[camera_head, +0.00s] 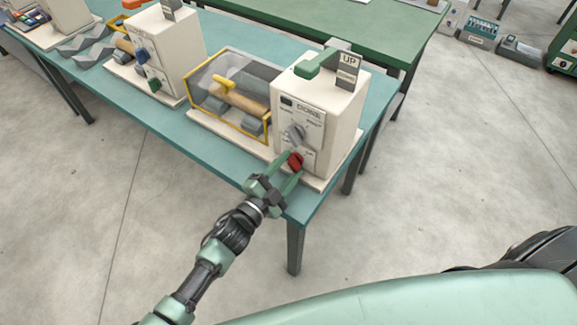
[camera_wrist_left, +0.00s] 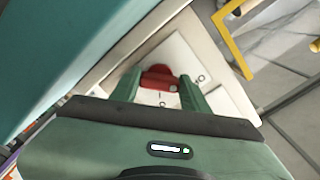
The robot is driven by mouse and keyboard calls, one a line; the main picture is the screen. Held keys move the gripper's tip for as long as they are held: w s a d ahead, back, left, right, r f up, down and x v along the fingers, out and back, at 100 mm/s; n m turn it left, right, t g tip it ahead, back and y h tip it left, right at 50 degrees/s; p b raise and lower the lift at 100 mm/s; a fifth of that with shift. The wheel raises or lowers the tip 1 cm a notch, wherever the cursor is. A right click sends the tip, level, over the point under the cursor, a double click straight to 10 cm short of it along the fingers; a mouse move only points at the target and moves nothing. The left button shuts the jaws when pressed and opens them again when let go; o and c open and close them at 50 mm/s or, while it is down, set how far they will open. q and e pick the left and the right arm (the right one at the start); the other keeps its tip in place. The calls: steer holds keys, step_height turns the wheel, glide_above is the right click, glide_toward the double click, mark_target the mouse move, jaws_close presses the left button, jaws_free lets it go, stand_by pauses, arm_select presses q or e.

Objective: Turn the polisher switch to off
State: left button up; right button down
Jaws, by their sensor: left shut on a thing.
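The polisher is a cream box (camera_head: 318,105) at the right end of the teal table, with a grey dial (camera_head: 295,131) on its front panel. Below the dial is a red switch knob (camera_head: 295,160), low on the panel. My left gripper (camera_head: 288,168) reaches up to the panel and its fingers are closed on the red knob. In the left wrist view the red knob (camera_wrist_left: 158,77) sits between the two green fingertips. I and O marks show on the light plate (camera_wrist_left: 185,70) around it; the knob's exact setting is unclear. My right gripper is not in view.
A clear guard with a yellow frame (camera_head: 222,124) stands left of the polisher box. Another cream machine (camera_head: 163,55) stands further left on the teal table (camera_head: 215,160). A green bench (camera_head: 385,35) stands behind. The floor in front is clear.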

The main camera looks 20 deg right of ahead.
arm_select(q)
steer(key=o, duration=1.4)
steer(key=shift+c, duration=0.2)
steer(key=shift+s+a, duration=0.1)
steer(key=shift+a, duration=0.05)
steer(key=v, duration=0.7)
steer(key=shift+s+a+b, duration=0.2)
steer(key=shift+a+b, duration=0.05)
steer(key=shift+b, duration=0.1)
